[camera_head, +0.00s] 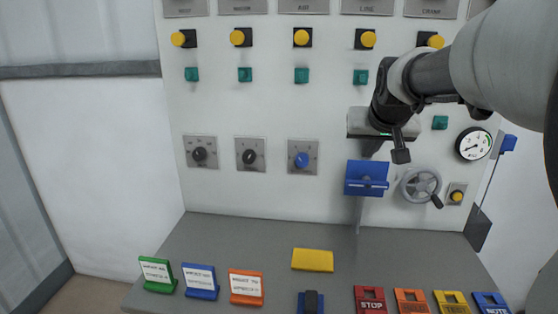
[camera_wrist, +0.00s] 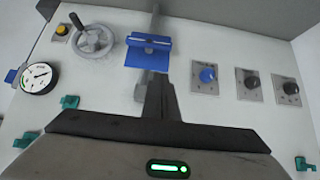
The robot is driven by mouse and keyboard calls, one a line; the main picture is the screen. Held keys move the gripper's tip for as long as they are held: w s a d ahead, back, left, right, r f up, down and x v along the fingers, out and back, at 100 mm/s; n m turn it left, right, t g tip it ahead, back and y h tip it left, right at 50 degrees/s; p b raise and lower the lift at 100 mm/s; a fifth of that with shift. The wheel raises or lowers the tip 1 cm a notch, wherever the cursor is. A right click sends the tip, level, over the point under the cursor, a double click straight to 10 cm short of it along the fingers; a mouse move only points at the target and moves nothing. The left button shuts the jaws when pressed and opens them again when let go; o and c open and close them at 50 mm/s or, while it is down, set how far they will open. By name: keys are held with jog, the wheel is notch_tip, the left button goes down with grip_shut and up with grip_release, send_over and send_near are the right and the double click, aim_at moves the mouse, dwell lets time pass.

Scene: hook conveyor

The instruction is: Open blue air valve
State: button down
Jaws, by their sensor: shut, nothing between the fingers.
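A round blue knob (camera_head: 301,160) on a grey square plate sits on the white panel, in the column labelled AIR. It also shows in the wrist view (camera_wrist: 208,75), right of my fingers. A blue plate with a crossbar (camera_head: 366,178) is on a vertical pipe; it also shows in the wrist view (camera_wrist: 149,50), just beyond my fingertips. I cannot tell for certain which is the air valve. My gripper (camera_head: 370,153) is shut and empty, just above the blue plate. Its closed fingers (camera_wrist: 158,82) appear close to the pipe; contact cannot be told.
A grey handwheel (camera_head: 421,185) and a gauge (camera_head: 473,144) are right of the blue plate. Two dark knobs (camera_head: 199,152) (camera_head: 250,154) are left. Yellow and green buttons line the panel above. Coloured tags and a yellow block (camera_head: 312,260) occupy the grey shelf (camera_head: 230,245) below.

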jog(key=shift+w+r, duration=0.1)
jog(key=shift+w, duration=0.25)
jog(key=b, duration=0.2)
send_over(367, 185)
jog(key=s+a, duration=0.2)
jog(key=a, duration=0.1)
notch_tip(367, 185, down, 7)
jog(key=f, duration=0.2)
jog(key=w+f, duration=0.1)
jog(key=f, duration=0.1)
jog(key=shift+a, duration=0.15)
jog(key=shift+f+b, duration=0.15)
jog(key=shift+b, duration=0.15)
